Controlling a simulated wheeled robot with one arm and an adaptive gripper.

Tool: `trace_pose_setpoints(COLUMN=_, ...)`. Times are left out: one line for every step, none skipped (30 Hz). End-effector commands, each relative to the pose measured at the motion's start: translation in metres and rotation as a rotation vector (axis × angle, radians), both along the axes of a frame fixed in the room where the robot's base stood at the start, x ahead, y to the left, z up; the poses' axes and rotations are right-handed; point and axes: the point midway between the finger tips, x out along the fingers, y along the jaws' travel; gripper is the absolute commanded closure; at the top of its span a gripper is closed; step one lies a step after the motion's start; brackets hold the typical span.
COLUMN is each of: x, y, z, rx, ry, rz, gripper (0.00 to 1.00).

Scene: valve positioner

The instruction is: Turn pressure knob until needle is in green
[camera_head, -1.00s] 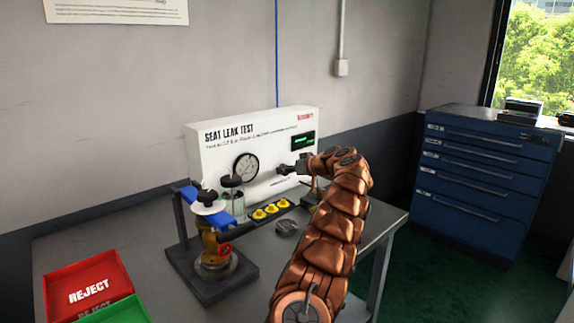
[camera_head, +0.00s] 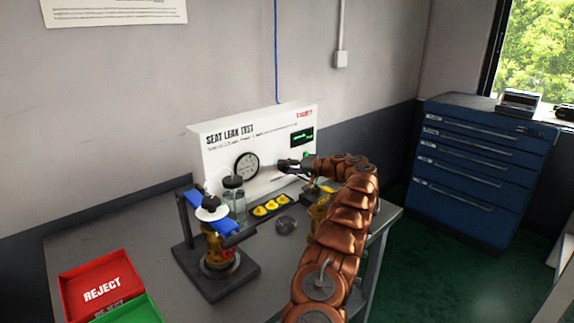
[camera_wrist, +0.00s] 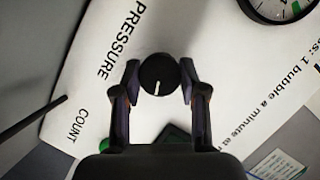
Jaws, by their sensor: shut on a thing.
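The round black pressure knob (camera_wrist: 158,74) with a white pointer line sits in the middle of the wrist view, below the word PRESSURE on the white panel. My gripper (camera_wrist: 160,76) is shut on it, one finger on each side. In the head view my gripper (camera_head: 290,166) reaches the front of the white SEAT LEAK TEST panel (camera_head: 215,155), hiding the knob there. The dial gauge (camera_head: 246,163) is left of my gripper. Part of the gauge (camera_wrist: 282,8) shows at the wrist view's top right edge, with a green arc. I cannot tell where its needle points.
A valve on a stand (camera_head: 217,255), a glass jar (camera_head: 235,200) and yellow parts in a dark tray (camera_head: 287,199) stand before the panel. A red REJECT tray (camera_head: 75,285) and a green tray (camera_head: 135,312) lie front left. A blue drawer cabinet (camera_head: 475,175) stands right.

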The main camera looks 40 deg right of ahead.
Motion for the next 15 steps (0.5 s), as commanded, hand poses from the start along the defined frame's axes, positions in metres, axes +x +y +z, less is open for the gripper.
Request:
trace_pose_setpoints(x=-0.0005, y=-0.0017, z=0.0024, rx=0.008, ry=-0.003, rz=-0.004, gripper=0.93)
trace_pose_setpoints(x=-0.0005, y=-0.0019, z=0.0021, rx=0.014, ry=-0.003, rz=-0.004, gripper=0.93)
trace_pose_setpoints(x=-0.0006, y=-0.0019, z=0.0018, rx=0.021, ry=-0.003, rz=-0.004, gripper=0.93)
trace_pose_setpoints(x=-0.0006, y=-0.0019, z=0.0018, rx=0.025, ry=-0.003, rz=-0.004, gripper=0.93)
trace_pose_setpoints(x=-0.0005, y=-0.0018, z=0.0018, rx=0.028, ry=-0.004, rz=-0.004, gripper=0.93)
trace_pose_setpoints(x=-0.0005, y=-0.0019, z=0.0017, rx=0.031, ry=-0.004, rz=-0.005, gripper=0.93)
trace_pose_setpoints(x=-0.0005, y=-0.0018, z=0.0017, rx=0.034, ry=-0.004, rz=-0.005, gripper=0.93)
trace_pose_setpoints(x=-0.0004, y=-0.0018, z=0.0017, rx=0.034, ry=-0.004, rz=-0.005, gripper=0.93)
trace_pose_setpoints(x=-0.0004, y=-0.0018, z=0.0017, rx=0.034, ry=-0.004, rz=-0.005, gripper=0.93)
trace_pose_setpoints(x=-0.0004, y=-0.0018, z=0.0017, rx=0.036, ry=-0.005, rz=-0.005, gripper=0.93)
trace_pose_setpoints(x=-0.0004, y=-0.0017, z=0.0017, rx=0.035, ry=-0.005, rz=-0.004, gripper=0.93)
trace_pose_setpoints(x=-0.0004, y=-0.0018, z=0.0017, rx=0.035, ry=-0.005, rz=-0.004, gripper=0.93)
trace_pose_setpoints(x=-0.0004, y=-0.0019, z=0.0017, rx=0.034, ry=-0.004, rz=-0.005, gripper=0.93)
trace_pose_setpoints(x=-0.0004, y=-0.0018, z=0.0018, rx=0.034, ry=-0.004, rz=-0.005, gripper=0.93)
trace_pose_setpoints(x=-0.0004, y=-0.0018, z=0.0018, rx=0.034, ry=-0.004, rz=-0.005, gripper=0.93)
